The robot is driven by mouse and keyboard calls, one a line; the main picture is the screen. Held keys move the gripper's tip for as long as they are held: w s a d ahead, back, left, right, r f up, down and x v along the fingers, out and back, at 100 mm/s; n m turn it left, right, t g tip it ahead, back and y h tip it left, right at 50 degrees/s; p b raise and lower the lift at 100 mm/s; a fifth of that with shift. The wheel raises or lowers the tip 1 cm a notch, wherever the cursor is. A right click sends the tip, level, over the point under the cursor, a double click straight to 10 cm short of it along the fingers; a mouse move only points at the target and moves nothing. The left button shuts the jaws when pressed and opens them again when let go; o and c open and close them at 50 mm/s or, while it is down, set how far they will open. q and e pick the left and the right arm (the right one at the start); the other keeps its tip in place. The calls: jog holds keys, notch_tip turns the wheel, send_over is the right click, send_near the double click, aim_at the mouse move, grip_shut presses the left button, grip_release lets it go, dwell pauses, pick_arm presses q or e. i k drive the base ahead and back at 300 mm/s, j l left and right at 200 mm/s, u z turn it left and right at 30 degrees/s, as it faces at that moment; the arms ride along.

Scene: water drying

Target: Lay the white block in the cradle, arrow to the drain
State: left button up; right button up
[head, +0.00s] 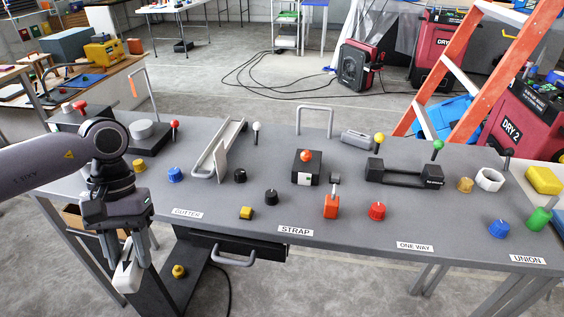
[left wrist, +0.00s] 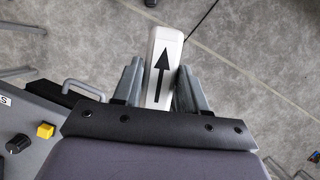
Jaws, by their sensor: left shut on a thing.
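My left gripper (head: 128,240) is shut on the white block (head: 126,277), in front of the table's left front edge and clear of the tabletop. The block hangs below the fingers. In the left wrist view, the white block (left wrist: 162,65) sits between the fingers, with a black arrow pointing away from my palm. A black cradle-like holder (head: 404,177) stands empty behind the ONE WAY label, with a raised block at each end. Small white lettering on its right end is too small to read. My right gripper is not in view.
The grey table (head: 330,235) carries several coloured knobs, a gutter (head: 219,147), a red-knobbed black box (head: 307,168) and a white ring (head: 489,179). A grey cylinder (head: 358,138) lies behind the cradle. A metal hoop (head: 314,107) rises at the back. A drawer handle (head: 233,261) juts out in front.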

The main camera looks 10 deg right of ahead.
aim_at(401, 180)
jog(key=z, duration=2.05)
jog(key=j, duration=0.35)
jog(key=i+j+z, duration=0.15)
jog(key=j, duration=0.15)
